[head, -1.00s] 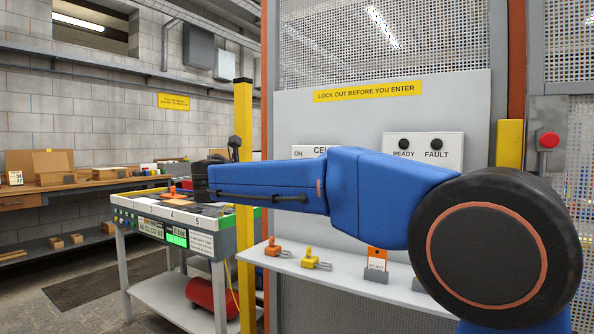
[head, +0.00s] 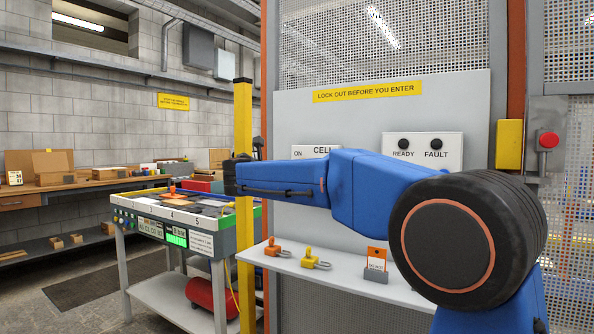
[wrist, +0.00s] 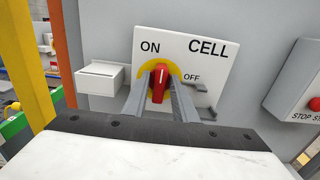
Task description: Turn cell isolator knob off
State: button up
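The cell isolator's red knob (wrist: 159,84) sits on a yellow disc (wrist: 175,68) on a white plate (wrist: 212,62) marked ON, OFF and CELL. The knob stands upright, its white mark at the top, with ON to the upper left and OFF to the right. My gripper (wrist: 161,80) has one grey finger on each side of the knob. The fingers are apart, and a narrow gap seems to show beside the knob; contact is hard to judge. In the head view only the top of the isolator plate (head: 309,151) shows; my arm hides the knob and gripper.
A grey box (wrist: 101,77) is left of the plate and a stop station (wrist: 298,100) right. In the head view, a shelf (head: 330,274) below my arm holds an orange padlock (head: 272,248), a yellow padlock (head: 311,257) and a tag holder. A yellow post (head: 244,130) stands left.

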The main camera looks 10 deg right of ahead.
grip_shut()
jog(key=shift+m, duration=0.3)
jog(key=m, duration=1.7)
jog(key=shift+s+d+f, duration=0.2)
jog(key=shift+f, duration=0.15)
jog(key=shift+m, duration=0.3)
jog(key=shift+o, duration=1.9)
grip_release()
